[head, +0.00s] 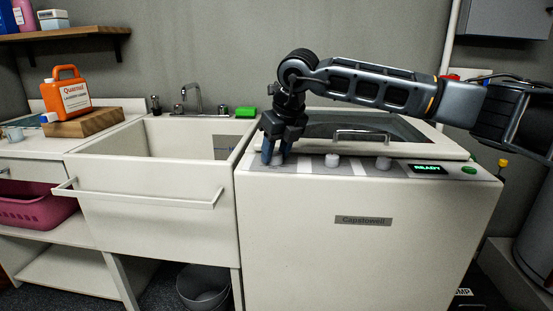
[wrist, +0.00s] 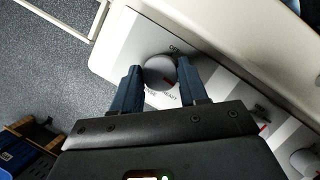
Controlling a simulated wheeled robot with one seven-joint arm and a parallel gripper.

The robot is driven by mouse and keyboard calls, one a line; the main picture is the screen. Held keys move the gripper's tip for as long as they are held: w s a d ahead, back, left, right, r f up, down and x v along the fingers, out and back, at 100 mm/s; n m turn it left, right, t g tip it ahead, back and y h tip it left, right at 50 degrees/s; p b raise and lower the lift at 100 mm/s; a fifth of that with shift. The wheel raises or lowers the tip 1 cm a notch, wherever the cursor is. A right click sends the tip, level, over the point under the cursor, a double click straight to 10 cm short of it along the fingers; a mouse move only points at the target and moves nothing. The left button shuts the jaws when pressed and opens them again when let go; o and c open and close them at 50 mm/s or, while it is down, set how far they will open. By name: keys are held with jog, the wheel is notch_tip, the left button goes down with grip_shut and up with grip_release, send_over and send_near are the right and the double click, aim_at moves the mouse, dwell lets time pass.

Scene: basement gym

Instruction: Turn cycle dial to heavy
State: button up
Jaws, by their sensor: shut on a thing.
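The washer (head: 330,215) has a sloped control panel with three round white knobs. My gripper (head: 275,152) points down at the leftmost knob, the cycle dial, which it mostly hides in the head view. In the wrist view the cycle dial (wrist: 158,72) sits between the two blue fingers of my gripper (wrist: 160,82), which is shut on it. Other labels around the dial are partly hidden or too small to read.
The middle knob (head: 332,160) and right knob (head: 383,163) stand farther along the panel. A display (head: 428,169) reads READY, beside a green button (head: 469,170). The lid handle (head: 361,135) is behind the knobs. A white sink (head: 150,190) adjoins at left.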

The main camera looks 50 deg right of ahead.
jog(key=m+b, duration=0.2)
jog(key=m+h+b, duration=0.1)
jog(key=m, duration=0.1)
jog(key=shift+a+f+g+h+b, duration=0.15)
jog(key=shift+g+h+b, duration=0.15)
jog(key=shift+b, duration=0.1)
jog(key=shift+w+m+g+h+b, duration=0.1)
jog(key=shift+m+g+h+b, duration=0.35)
jog(key=shift+m+b, duration=1)
jog(key=shift+r+m, duration=0.2)
jog(key=shift+m, duration=0.35)
jog(key=o, duration=1.1)
jog(key=shift+c, duration=0.2)
jog(key=p+v, duration=0.1)
jog(key=v, duration=0.6)
jog(key=shift+a+r, duration=0.2)
jog(key=shift+r, duration=0.15)
